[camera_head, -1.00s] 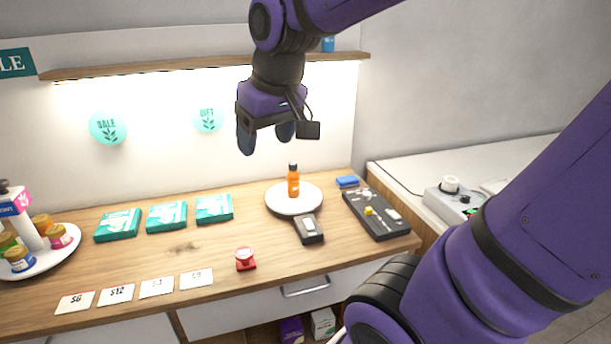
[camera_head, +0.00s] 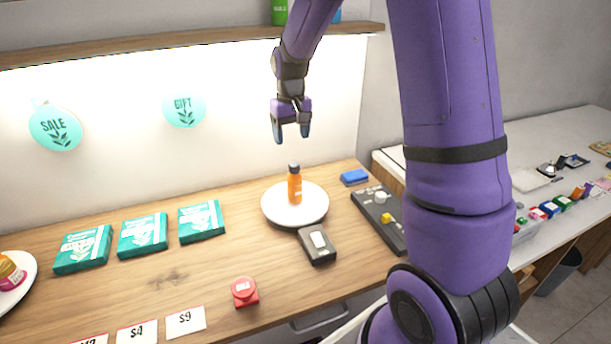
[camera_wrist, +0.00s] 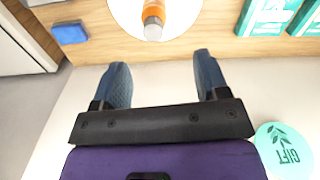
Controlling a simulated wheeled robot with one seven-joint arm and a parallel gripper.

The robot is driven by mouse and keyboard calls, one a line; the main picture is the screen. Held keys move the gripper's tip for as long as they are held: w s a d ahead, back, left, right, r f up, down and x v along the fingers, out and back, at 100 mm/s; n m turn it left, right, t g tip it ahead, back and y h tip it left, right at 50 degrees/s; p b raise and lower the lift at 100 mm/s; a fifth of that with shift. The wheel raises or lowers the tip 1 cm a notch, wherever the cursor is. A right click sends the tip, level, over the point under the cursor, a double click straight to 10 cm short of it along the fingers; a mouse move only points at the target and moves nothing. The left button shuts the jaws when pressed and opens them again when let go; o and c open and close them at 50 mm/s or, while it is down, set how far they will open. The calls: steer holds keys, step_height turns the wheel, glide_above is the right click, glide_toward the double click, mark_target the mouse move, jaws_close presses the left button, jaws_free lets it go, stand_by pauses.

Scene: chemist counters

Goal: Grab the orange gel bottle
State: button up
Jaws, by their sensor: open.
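The orange gel bottle (camera_head: 295,187) has a dark cap and stands upright on a round white plate (camera_head: 270,207) on the wooden counter. My gripper (camera_head: 292,138) is open and empty, pointing down, above the bottle and apart from it. In the wrist view the two dark fingers of my gripper (camera_wrist: 162,75) are spread wide. The orange bottle (camera_wrist: 153,16) shows there beyond the fingertips, cut by the top edge, with the plate (camera_wrist: 185,15) around it.
A dark device (camera_head: 318,245) lies in front of the plate. A blue block (camera_head: 354,177) and a dark panel with knobs (camera_head: 376,218) are to the right. A red item (camera_head: 244,292) is near the front. A shelf (camera_head: 170,44) runs behind.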

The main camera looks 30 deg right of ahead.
mark_target(294, 164)
steer(key=shift+w+d+f, duration=0.65)
steer(key=shift+d+f, duration=0.05)
steer(key=shift+f, duration=0.15)
step_height(294, 164, down, 4)
steer(key=shift+d+f, duration=0.15)
steer(key=shift+f, duration=3.1)
jaws_close()
steer(key=shift+r, duration=0.15)
